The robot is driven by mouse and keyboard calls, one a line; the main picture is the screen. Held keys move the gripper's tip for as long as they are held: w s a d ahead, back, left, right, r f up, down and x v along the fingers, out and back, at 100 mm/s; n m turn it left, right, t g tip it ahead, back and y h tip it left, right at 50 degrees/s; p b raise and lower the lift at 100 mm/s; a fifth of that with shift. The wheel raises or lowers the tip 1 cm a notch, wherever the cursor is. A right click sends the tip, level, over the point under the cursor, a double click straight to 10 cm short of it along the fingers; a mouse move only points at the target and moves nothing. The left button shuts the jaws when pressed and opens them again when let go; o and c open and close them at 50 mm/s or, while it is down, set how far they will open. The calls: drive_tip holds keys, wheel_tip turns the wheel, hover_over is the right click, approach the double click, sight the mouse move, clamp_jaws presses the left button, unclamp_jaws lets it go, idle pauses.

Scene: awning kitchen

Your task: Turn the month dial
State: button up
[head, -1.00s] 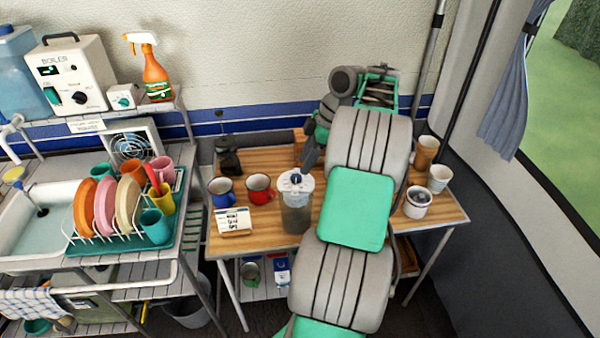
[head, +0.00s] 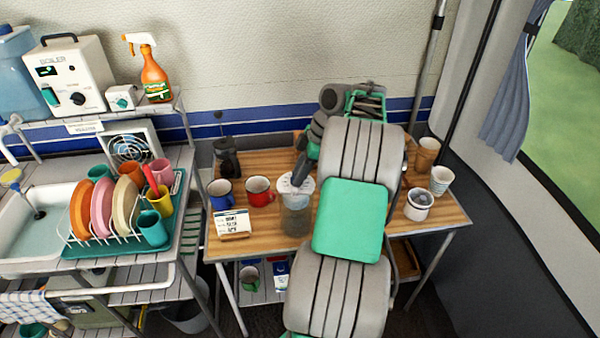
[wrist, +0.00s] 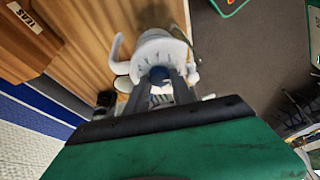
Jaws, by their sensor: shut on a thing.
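In the wrist view the lid (wrist: 152,46) shows a small blue knob (wrist: 158,73) on top, between my fingers. My gripper (wrist: 160,82) is shut on this knob from above. In the head view my gripper (head: 297,182) covers the knob, and my arm hides part of the table. No month marks can be read on the lid.
A red mug (head: 259,191), a blue mug (head: 221,195) and a small card (head: 234,224) stand left of the jar. A French press (head: 227,157) is behind them. Cups (head: 440,180) and a lidded pot (head: 419,204) are at the right. A dish rack (head: 122,235) is far left.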

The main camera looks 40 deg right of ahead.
drive_tip(key=shift+d, duration=0.1)
clamp_jaws()
drive_tip(key=shift+f+m+b, duration=0.1)
drive_tip(key=shift+m+b, duration=0.2)
drive_tip(key=m+b, duration=0.2)
drive_tip(key=m+t+h+b, duration=0.1)
drive_tip(key=shift+s+a+f, duration=0.15)
drive_tip(key=shift+a, duration=0.1)
drive_tip(key=m+h+b, duration=0.1)
drive_tip(key=m, duration=0.1)
drive_tip(key=m+b, duration=0.2)
drive_tip(key=shift+a+m+t+h, duration=0.15)
drive_tip(key=shift+m+t+h, duration=0.25)
drive_tip(key=m+h+b, duration=0.1)
drive_tip(key=m, duration=0.1)
drive_tip(key=m+b, duration=0.1)
drive_tip(key=m, duration=0.1)
drive_tip(key=shift+a+h+b, duration=0.2)
drive_tip(key=shift+h+b, duration=0.2)
drive_tip(key=m+b, duration=0.1)
drive_tip(key=m, duration=0.1)
drive_tip(key=m+g+h, duration=0.1)
drive_tip(key=m, duration=0.2)
drive_tip(key=shift+a+r+h+b, duration=0.2)
drive_tip(key=shift+h+b, duration=0.1)
drive_tip(key=shift+b, duration=0.1)
drive_tip(key=shift+d+m, duration=0.1)
drive_tip(key=shift+m, duration=0.2)
